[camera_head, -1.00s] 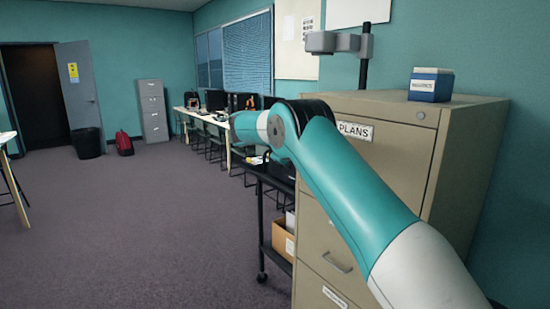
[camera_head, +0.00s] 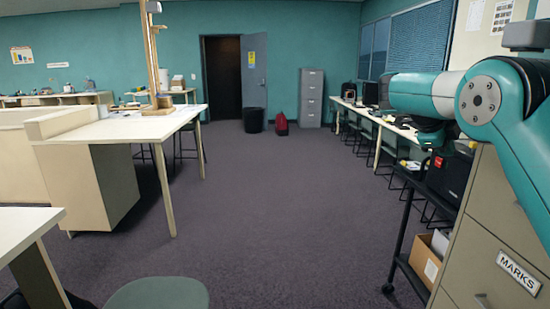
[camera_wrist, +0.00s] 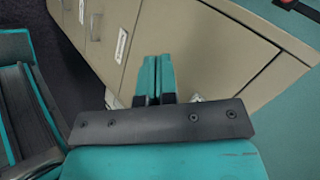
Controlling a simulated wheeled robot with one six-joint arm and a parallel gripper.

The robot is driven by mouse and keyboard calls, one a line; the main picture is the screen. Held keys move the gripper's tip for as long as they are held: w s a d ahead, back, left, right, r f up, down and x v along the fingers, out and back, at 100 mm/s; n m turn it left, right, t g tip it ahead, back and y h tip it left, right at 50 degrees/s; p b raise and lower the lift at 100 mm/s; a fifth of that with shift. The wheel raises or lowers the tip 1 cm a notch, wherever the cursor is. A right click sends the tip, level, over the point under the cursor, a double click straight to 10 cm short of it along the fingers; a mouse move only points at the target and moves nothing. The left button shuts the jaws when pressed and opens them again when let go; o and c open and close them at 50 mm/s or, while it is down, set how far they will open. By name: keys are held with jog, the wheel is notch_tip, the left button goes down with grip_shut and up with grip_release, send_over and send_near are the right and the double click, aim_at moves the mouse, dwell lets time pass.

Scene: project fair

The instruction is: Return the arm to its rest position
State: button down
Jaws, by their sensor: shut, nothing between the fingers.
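My arm (camera_head: 495,95) reaches in from the right edge of the head view, bent at the elbow, with its teal and white links in front of the filing cabinet. My gripper (camera_wrist: 157,62) shows in the wrist view, its two teal fingers together with nothing between them. The gripper itself cannot be made out in the head view. In the wrist view the fingers are in front of the beige filing cabinet (camera_wrist: 205,50); whether they touch it cannot be told.
The beige filing cabinet (camera_head: 480,250) stands close at the right, with a black cart (camera_head: 397,240) beside it. A white table (camera_head: 120,128) and a green stool (camera_head: 158,293) are on the left. The carpet (camera_head: 270,210) between is clear up to the open doorway (camera_head: 223,75).

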jog(key=s+a+n+t+y, duration=0.1)
jog(key=s+a+n+y, duration=0.2)
jog(key=s+a+n, duration=0.5)
jog(key=s+a+n+t+y, duration=0.1)
jog(key=s+a+n+y, duration=0.2)
jog(key=a+n, duration=0.7)
jog(key=s+a+f+n+g+y, duration=0.1)
jog(key=s+a+n, duration=0.3)
jog(key=s, duration=0.5)
jog(key=s+a+f+n+g+y, duration=0.1)
jog(key=s+a+f+n+y, duration=0.2)
jog(key=s+n, duration=0.5)
jog(key=s+a+f+n+g+y, duration=0.2)
jog(key=s+a+n, duration=0.3)
jog(key=s, duration=0.6)
jog(key=shift+s+a+n+y, duration=0.15)
jog(key=shift+a+n+y, duration=0.15)
jog(key=shift+n, duration=0.1)
